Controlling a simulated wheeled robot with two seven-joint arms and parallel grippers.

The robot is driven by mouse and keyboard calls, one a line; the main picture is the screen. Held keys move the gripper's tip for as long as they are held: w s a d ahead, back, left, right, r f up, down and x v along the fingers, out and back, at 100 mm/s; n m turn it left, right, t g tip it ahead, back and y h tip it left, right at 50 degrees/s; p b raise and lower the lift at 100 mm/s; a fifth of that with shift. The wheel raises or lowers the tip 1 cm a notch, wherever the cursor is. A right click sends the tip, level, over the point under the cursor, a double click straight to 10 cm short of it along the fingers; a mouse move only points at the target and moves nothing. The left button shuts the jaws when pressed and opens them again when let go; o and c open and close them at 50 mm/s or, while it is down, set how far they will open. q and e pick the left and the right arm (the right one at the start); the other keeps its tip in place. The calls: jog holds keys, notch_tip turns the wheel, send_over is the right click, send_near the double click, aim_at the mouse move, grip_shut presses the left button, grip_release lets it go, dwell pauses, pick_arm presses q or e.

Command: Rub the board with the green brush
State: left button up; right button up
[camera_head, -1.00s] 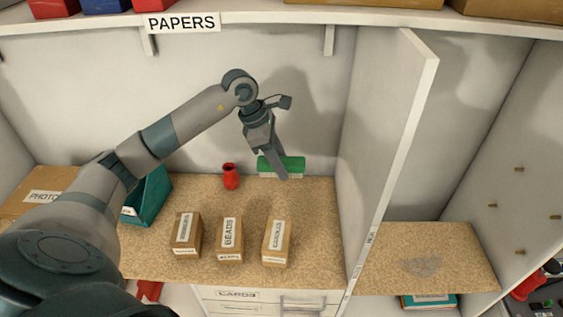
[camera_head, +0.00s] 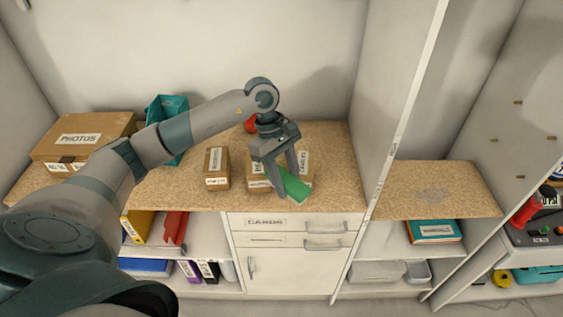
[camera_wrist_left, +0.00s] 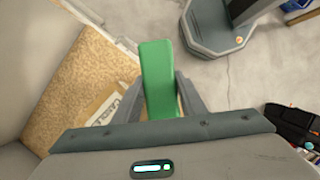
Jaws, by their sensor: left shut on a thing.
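My left gripper (camera_head: 285,182) is shut on the green brush (camera_head: 296,187), holding it above the front edge of the cork-topped counter, in front of the small boxes. In the left wrist view the green brush (camera_wrist_left: 157,75) sits between the two fingers (camera_wrist_left: 162,95), its flat green back towards the camera. The cork board surface (camera_head: 430,190) right of the divider carries a grey smudge (camera_head: 432,194). The gripper is left of that surface, with the white divider between them. My right gripper is not in view.
The tall white divider (camera_head: 405,110) stands between the counter and the smudged board. Small labelled boxes (camera_head: 217,168) and a red vase (camera_head: 251,124) are on the counter. A PHOTOS box (camera_head: 82,138) and teal bin (camera_head: 168,115) are at left. Open floor lies in front.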

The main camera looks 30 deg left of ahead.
pick_arm(q)
jog(key=s+d+f+m+g+y+b, duration=0.2)
jog(key=s+d+f+m+b, duration=0.2)
jog(key=s+f+m, duration=0.2)
jog(key=s+d+f+m+g+y+b, duration=0.1)
jog(key=s+d+f+m+b, duration=0.3)
jog(key=f+m, duration=0.5)
jog(key=shift+s+f+m+g+y+b, duration=0.35)
jog(key=shift+s+f+y+b, duration=0.25)
jog(key=shift+s+f, duration=0.3)
jog(key=shift+s+a+r, duration=0.1)
jog(key=shift+a, duration=0.05)
